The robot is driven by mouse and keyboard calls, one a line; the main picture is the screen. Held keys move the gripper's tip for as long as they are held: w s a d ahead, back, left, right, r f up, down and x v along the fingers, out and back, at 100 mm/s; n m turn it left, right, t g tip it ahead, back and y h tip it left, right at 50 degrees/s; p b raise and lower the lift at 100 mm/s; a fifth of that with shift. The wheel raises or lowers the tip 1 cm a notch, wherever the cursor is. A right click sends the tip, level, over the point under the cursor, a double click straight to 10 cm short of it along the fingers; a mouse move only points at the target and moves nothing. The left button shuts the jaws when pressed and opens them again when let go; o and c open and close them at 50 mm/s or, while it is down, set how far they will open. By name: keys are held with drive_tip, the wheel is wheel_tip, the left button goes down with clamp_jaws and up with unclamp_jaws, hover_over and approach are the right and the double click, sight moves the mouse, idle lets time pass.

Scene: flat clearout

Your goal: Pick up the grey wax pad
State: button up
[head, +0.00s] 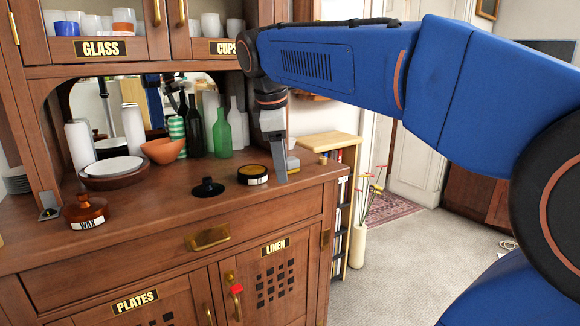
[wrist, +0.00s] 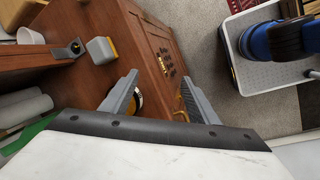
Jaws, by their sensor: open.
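The grey wax pad, a small grey block with a yellow underside, lies on the cabinet top near its right end (head: 292,161). In the head view it is partly hidden behind my gripper (head: 281,176). In the wrist view the pad (wrist: 102,49) is in full sight, left of and beyond the fingertips. My gripper (wrist: 160,80) is open, with its two fingers wide apart and nothing between them. It points down near the right end of the cabinet top, apart from the pad. An amber jar labelled WAX (head: 86,211) stands at the left front.
A round dark tin with a yellow top (head: 252,175) stands close left of my gripper; a finger partly covers it in the wrist view. A black knobbed lid (head: 208,188) lies further left. Green bottles (head: 221,135) and orange bowls (head: 163,151) stand behind. The cabinet's right edge is close.

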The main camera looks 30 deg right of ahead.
drive_tip(key=w+d+r+n+g+h, duration=0.2)
drive_tip(key=w+d+r+n, duration=0.2)
drive_tip(key=w+r+n, duration=0.55)
drive_tip(key=m, duration=0.3)
hover_over(290, 159)
drive_tip(key=a, duration=0.2)
wheel_tip(290, 159, down, 9)
drive_tip(key=shift+r, duration=0.1)
drive_tip(key=shift+x, duration=3.15)
drive_tip(key=shift+w+a, duration=0.15)
drive_tip(key=shift+a, duration=0.05)
drive_tip(key=c, duration=1.2)
drive_tip(key=shift+c, duration=0.2)
wheel_tip(290, 159, up, 10)
drive_tip(key=shift+f, duration=0.1)
